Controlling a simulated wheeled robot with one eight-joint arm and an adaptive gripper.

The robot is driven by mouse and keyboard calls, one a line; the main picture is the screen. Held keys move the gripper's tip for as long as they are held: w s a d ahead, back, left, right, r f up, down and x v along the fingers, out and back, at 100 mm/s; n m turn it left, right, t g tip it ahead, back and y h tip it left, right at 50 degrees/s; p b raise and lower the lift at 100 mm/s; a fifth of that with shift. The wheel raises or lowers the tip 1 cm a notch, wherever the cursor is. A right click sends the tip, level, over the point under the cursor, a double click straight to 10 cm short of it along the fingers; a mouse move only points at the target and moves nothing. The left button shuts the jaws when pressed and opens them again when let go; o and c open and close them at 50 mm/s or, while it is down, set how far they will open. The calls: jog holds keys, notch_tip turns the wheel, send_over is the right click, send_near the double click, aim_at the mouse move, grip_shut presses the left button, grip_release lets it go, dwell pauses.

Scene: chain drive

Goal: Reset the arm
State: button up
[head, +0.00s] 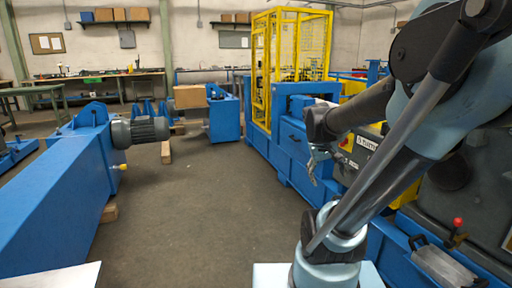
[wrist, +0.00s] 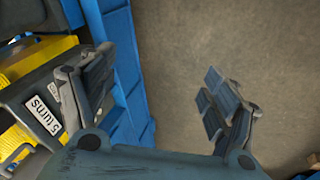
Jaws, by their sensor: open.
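My gripper (head: 318,165) hangs from my arm in the right half of the head view, in front of the blue machine (head: 292,158). In the wrist view my gripper (wrist: 160,98) has its two fingers wide apart, with nothing between them. Concrete floor and the blue edge of the machine (wrist: 126,70) show beyond the fingers. My arm hides part of the machine in the head view.
A yellow cage (head: 290,45) stands on the machine. A dark box labelled "5 turns" (wrist: 42,112) is left of the fingers. A blue conveyor frame (head: 55,195) with a grey motor (head: 140,130) stands at left. The floor between (head: 200,210) is clear.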

jog(key=s+a+f+y, duration=0.1)
jog(key=s+a+f, duration=0.2)
jog(key=s, duration=0.3)
jog(key=s+a+f+y, duration=0.2)
jog(key=s+a+f, duration=0.2)
jog(key=s, duration=0.1)
jog(key=shift+s+m+y, duration=0.3)
jog(key=shift+s, duration=0.1)
